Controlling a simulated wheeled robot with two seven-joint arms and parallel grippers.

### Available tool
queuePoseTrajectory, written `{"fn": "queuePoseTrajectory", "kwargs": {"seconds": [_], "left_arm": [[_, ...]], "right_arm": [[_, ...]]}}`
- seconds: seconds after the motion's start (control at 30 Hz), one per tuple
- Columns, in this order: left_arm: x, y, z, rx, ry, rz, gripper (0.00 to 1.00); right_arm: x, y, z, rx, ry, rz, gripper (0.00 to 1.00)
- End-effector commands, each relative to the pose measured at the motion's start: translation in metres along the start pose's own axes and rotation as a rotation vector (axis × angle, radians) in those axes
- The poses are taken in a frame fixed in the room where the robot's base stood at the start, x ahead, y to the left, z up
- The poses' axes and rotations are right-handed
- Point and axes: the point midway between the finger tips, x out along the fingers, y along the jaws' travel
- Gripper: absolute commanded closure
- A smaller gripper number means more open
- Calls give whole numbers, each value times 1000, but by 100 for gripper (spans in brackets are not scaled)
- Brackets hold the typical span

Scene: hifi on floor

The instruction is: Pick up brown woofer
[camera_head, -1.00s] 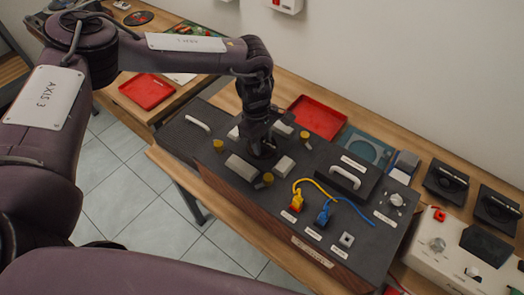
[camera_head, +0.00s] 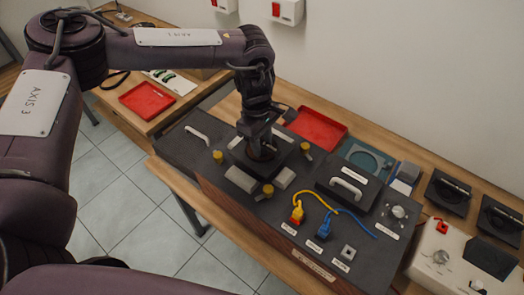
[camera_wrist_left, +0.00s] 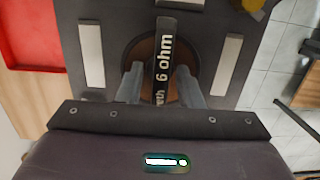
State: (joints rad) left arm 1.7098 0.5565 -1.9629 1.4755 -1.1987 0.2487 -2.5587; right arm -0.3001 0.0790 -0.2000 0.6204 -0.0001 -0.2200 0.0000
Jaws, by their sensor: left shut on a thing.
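In the head view my left gripper (camera_head: 259,141) is over the left half of the dark hifi panel (camera_head: 330,228). How far the woofer stands off the panel is hard to tell. My right gripper is not in view.
Pale blocks and yellow knobs (camera_head: 218,157) surround the woofer. A raised white handle (camera_head: 349,187) and yellow and blue plugs (camera_head: 324,229) are to the right. Red trays lie behind (camera_head: 318,127) and on the left table (camera_head: 147,100). A wall is behind.

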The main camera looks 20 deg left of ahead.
Motion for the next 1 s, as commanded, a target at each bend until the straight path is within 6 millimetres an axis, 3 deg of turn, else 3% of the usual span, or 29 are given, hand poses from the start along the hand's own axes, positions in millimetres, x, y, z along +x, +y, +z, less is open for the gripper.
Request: {"fn": "queuePoseTrajectory", "kwargs": {"seconds": [0.3, 0.5, 0.73, 1.0], "left_arm": [[-85, 3, 10, 1, 0, 12, 100], [-131, 2, 16, 1, 2, 10, 100], [-156, 1, 19, 1, 0, 6, 100], [-161, 1, 20, 0, -1, 5, 100]], "right_arm": [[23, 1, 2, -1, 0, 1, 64], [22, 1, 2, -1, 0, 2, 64], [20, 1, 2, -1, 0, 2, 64], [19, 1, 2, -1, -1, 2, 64]]}}
